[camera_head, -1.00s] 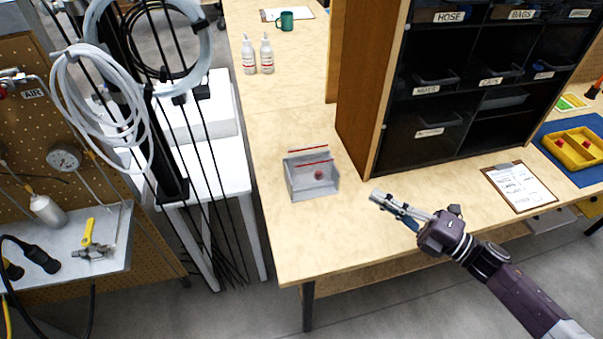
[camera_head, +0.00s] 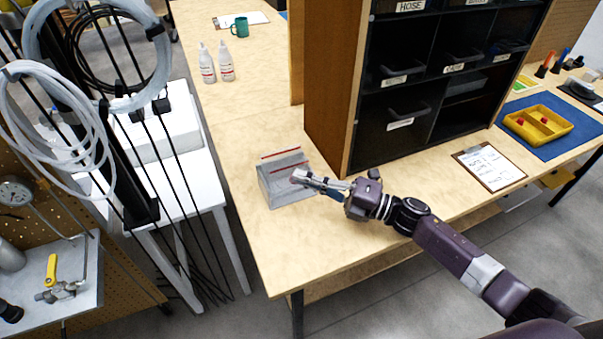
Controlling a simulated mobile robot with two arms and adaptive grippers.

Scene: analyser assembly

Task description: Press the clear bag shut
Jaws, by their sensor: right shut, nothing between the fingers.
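The clear bag (camera_head: 284,163) has red lines across it and stands in or at a small grey open holder (camera_head: 272,194) near the left end of the bench. My right gripper (camera_head: 297,176) is shut and empty, with its fingertips in front of the bag's right part. I cannot tell whether the tips touch the bag. The gripper hides the red item seen earlier at the bag and part of the holder's right side. My left gripper is not in view.
A clipboard (camera_head: 489,167) and a yellow tray (camera_head: 538,125) lie to the right. White bottles (camera_head: 226,62) stand at the back left. The front bench corner is clear.

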